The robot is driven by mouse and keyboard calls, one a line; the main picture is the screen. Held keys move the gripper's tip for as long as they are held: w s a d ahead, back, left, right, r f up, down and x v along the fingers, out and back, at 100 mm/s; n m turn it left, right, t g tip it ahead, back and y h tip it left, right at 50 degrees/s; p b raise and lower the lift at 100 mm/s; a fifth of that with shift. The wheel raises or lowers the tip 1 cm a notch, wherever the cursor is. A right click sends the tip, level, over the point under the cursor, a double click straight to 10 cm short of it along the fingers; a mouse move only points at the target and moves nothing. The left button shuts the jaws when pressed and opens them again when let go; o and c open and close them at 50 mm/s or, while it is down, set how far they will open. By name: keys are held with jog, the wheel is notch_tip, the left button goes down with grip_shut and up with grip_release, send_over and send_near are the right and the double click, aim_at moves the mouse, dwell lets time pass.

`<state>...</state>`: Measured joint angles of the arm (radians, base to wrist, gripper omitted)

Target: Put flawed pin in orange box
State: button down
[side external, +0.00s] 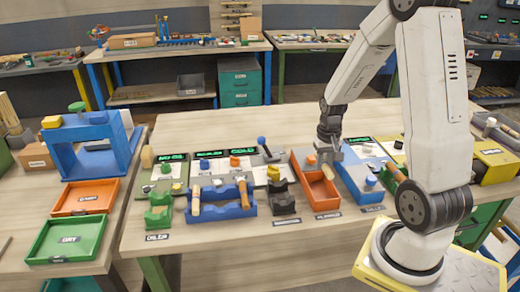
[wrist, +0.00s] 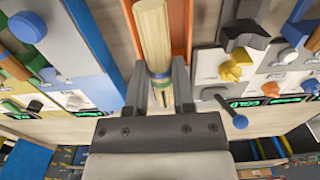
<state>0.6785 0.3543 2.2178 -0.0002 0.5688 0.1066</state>
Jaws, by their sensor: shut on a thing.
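My gripper (side external: 327,152) is shut on a pale wooden pin (side external: 327,171), above an orange open box (side external: 322,204) on the main bench. In the wrist view, the pin (wrist: 153,38) stands out between the two dark fingers (wrist: 158,82), with a bluish-green band near the grip. The orange box (wrist: 181,32) shows behind and beside the pin there. I cannot tell whether the pin's low end touches the box. A flaw on the pin is not visible. A second orange tray (side external: 82,197) lies on the left table.
A blue rack (side external: 222,212) with upright pins stands left of the orange box, with a black holder (side external: 284,205) between. A blue-grey holder (side external: 362,190) stands close on the right. A green tray (side external: 68,240) and blue frame (side external: 90,140) are far left.

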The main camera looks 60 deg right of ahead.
jog(key=shift+f, duration=0.25)
jog(key=shift+f, duration=2.75)
jog(key=shift+c, duration=1.9)
grip_release()
jog(key=shift+r, duration=3)
